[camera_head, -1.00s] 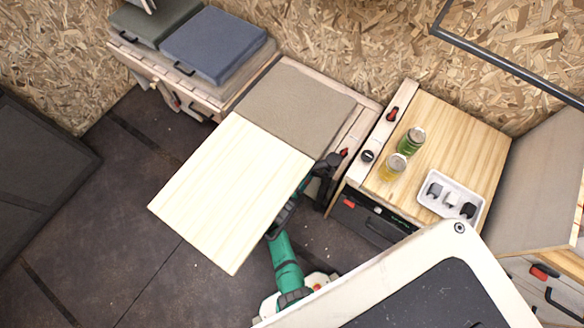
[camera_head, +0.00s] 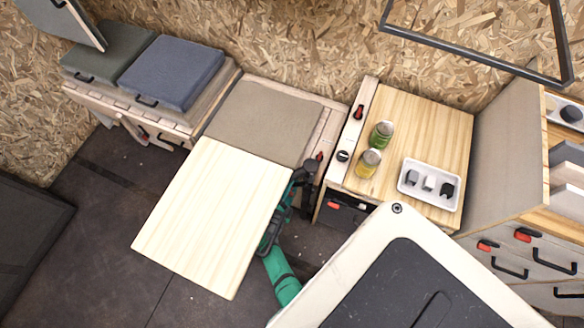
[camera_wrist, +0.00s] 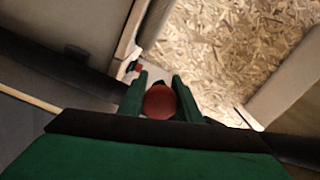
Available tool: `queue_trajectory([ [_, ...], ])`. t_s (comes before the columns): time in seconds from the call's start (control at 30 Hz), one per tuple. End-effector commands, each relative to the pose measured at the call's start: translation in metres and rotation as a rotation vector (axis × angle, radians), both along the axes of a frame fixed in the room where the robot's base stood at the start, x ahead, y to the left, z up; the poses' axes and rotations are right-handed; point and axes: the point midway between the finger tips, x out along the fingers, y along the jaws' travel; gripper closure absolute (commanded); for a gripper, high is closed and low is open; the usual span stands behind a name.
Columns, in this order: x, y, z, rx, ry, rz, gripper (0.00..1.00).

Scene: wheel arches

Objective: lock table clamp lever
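The light wood table panel (camera_head: 213,215) lies flat in the middle of the head view. My green arm passes under its right edge, and my gripper (camera_head: 303,178), dark and partly hidden, is by the panel's right corner. In the wrist view my gripper's two green fingers (camera_wrist: 160,92) stand close on both sides of a round dark-red knob (camera_wrist: 160,103). It appears to be the clamp lever's end, and it fills the gap between the fingers. The rest of the lever and the clamp are hidden, so its angle cannot be told.
A grey-brown cushion (camera_head: 262,122) lies behind the panel. On the right a wooden counter (camera_head: 425,130) holds a green jar (camera_head: 381,135), a yellow jar (camera_head: 368,163) and a white tray (camera_head: 407,192). Red latches (camera_head: 358,112) sit nearby. Dark floor (camera_head: 90,220) is clear on the left.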

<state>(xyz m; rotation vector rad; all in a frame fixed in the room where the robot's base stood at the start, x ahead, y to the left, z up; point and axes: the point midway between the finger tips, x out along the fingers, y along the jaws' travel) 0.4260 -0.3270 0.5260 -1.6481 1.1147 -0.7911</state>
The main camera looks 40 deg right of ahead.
Motion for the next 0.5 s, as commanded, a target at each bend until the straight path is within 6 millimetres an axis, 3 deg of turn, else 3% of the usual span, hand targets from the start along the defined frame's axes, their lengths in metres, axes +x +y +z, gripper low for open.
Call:
queue_trajectory([
  [0.03,0.0010,0.0003,0.0002,0.001,-0.001,0.001,0.58],
  [0.07,0.0009,0.0002,0.0002,0.001,-0.001,0.001,0.51],
  [0.5,-0.0028,0.0100,-0.0002,0.000,-0.001,0.003,0.51],
])
